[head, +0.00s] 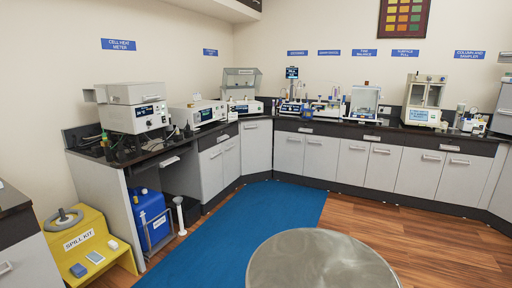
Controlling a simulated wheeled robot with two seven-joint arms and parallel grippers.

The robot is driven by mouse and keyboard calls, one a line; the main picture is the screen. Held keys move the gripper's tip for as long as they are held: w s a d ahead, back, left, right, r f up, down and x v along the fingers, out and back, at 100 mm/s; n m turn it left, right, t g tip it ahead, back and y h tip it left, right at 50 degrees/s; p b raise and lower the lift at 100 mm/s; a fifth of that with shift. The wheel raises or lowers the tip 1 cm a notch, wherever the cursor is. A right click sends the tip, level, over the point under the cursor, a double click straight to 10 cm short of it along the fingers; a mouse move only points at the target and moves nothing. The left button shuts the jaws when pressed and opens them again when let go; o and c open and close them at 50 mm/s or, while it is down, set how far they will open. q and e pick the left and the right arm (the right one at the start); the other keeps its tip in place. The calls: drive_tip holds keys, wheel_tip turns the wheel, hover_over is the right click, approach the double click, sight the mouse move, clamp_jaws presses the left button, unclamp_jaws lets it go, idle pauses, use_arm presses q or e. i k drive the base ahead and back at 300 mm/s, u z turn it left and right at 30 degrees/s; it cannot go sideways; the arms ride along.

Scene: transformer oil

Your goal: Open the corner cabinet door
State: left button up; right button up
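The corner cabinet door (256,148) is a pale grey panel under the dark worktop, set at an angle where the left and back counter runs meet. It looks shut, flush with the cabinets on both sides. A small light handle (251,126) shows near its top. Neither of my grippers is in the head view.
A blue mat (235,235) covers the floor up to the corner. A round metal top (320,262) stands in the near middle. A yellow spill kit (88,245) and a blue container (150,215) stand at the left. Instruments line the dark counters.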

sight(255, 135)
drive_tip(key=u, duration=1.5)
drive_tip(key=i, duration=2.7)
drive_tip(key=z, duration=2.3)
drive_tip(key=i, duration=5.45)
